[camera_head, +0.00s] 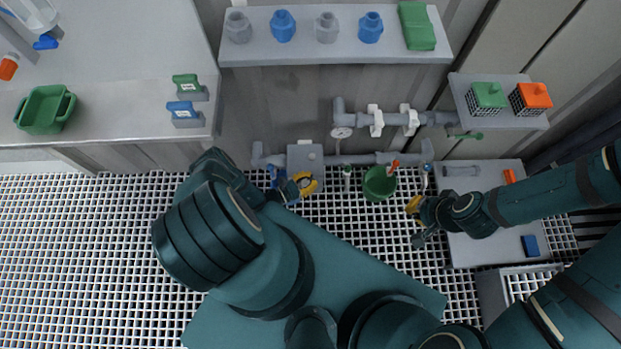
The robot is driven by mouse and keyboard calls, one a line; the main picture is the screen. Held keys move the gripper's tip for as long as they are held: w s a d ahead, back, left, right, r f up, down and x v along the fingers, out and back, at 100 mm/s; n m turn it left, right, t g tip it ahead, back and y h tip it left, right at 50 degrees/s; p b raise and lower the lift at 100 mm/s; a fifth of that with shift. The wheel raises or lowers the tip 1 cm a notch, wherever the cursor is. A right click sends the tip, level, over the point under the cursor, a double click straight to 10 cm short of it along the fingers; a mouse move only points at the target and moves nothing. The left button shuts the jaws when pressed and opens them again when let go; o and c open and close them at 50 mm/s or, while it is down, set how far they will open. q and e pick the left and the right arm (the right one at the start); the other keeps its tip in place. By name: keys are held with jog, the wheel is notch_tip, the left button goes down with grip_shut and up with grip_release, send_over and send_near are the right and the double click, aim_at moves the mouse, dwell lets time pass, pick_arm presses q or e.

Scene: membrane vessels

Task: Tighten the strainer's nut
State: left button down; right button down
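I cannot pick out the strainer and its nut for certain. A blue part (274,176) hangs under the low grey pipe, beside a grey box (305,157), and may be part of it. My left gripper (305,184), with yellow at its fingers, is just right of the blue part and below the box. Whether it touches anything is too small to tell. My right gripper (412,207), also with yellow at its tip, is right of a green bucket (379,185), near the left edge of a low grey bench (490,250). I see nothing clearly held in it.
A red-handled item (393,168) stands at the bucket. An upper pipe with a gauge (342,132) runs above. A shelf (335,54) holds blue and grey fittings. Green and orange-lidded baskets (530,97) sit on a right shelf. The grating floor (90,250) is clear at left.

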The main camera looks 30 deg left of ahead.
pick_arm(q)
jog(key=shift+s+a+h, duration=0.15)
jog(key=shift+s+h, duration=0.05)
jog(key=shift+h, duration=0.1)
jog(key=shift+s+f+m+g+h, duration=0.1)
jog(key=shift+s+m+g+h, duration=0.1)
jog(key=shift+m+g+h, duration=0.95)
jog(key=shift+s+m+g+h, duration=0.15)
jog(key=shift+m+g+h, duration=0.9)
jog(key=shift+g+h, duration=0.1)
jog(key=c, duration=0.7)
grip_release()
jog(key=shift+c, duration=0.2)
jog(key=shift+o, duration=0.4)
jog(key=shift+w+d, duration=0.1)
jog(key=shift+d, duration=0.1)
jog(key=v, duration=1.2)
jog(key=shift+o, duration=0.2)
